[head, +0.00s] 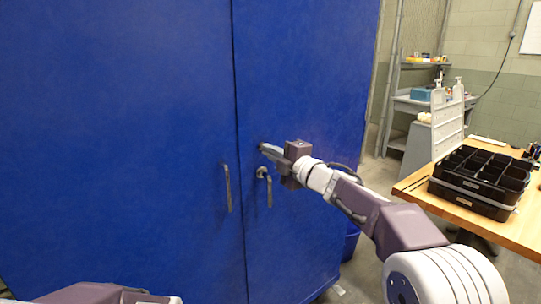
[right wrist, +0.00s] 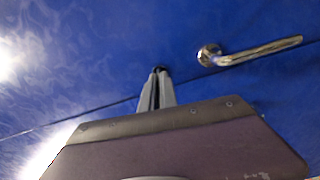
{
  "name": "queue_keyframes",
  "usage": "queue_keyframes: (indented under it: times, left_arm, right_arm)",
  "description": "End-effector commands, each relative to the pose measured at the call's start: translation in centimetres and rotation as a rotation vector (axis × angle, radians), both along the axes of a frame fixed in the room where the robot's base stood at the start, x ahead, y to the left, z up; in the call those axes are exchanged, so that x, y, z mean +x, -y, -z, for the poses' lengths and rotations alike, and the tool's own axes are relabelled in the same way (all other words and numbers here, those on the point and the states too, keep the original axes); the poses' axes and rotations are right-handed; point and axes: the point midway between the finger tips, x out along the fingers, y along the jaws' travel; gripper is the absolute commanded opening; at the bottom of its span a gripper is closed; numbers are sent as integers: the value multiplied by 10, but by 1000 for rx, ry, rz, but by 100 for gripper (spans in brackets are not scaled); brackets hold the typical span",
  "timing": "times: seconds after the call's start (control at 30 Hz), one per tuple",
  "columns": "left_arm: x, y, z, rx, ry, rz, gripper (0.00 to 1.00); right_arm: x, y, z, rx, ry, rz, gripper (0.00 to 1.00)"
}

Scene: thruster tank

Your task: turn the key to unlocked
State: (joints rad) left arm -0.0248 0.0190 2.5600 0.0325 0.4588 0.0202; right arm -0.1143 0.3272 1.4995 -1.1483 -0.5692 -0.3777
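A tall blue cabinet (head: 130,130) with two doors fills the left and middle of the head view. My right gripper (head: 264,148) reaches the right door just above its lever handle (head: 264,185). In the right wrist view, its two fingers (right wrist: 158,78) are close together, with their tips around a small dark piece at the door, which I take for the key (right wrist: 160,69). The fingers hide most of the key and the lock, so its turn angle cannot be read. My left arm shows at the bottom left of the head view; its gripper is out of view.
The shiny lever handle (right wrist: 250,52) is close beside my right fingers. Another handle (head: 227,187) is on the left door. At the right, a wooden table (head: 440,205) bears a black divided bin (head: 480,180). A blue bin (head: 350,242) stands beside the cabinet.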

Motion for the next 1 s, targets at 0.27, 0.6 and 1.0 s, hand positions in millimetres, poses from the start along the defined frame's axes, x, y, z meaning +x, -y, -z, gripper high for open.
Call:
queue_keyframes:
  times: [0.27, 0.6, 1.0]
  left_arm:
    - [0, 0, 5, 0, 0, 0, 36]
    - [0, 0, 6, 0, 0, 0, 36]
    - [0, 0, 6, 0, 0, 0, 36]
  right_arm:
    - [0, 0, 2, -82, 59, 0, 0]
    - [0, 0, 1, -106, 74, 1, 0]
    - [0, 0, 1, -105, 74, 0, 25]
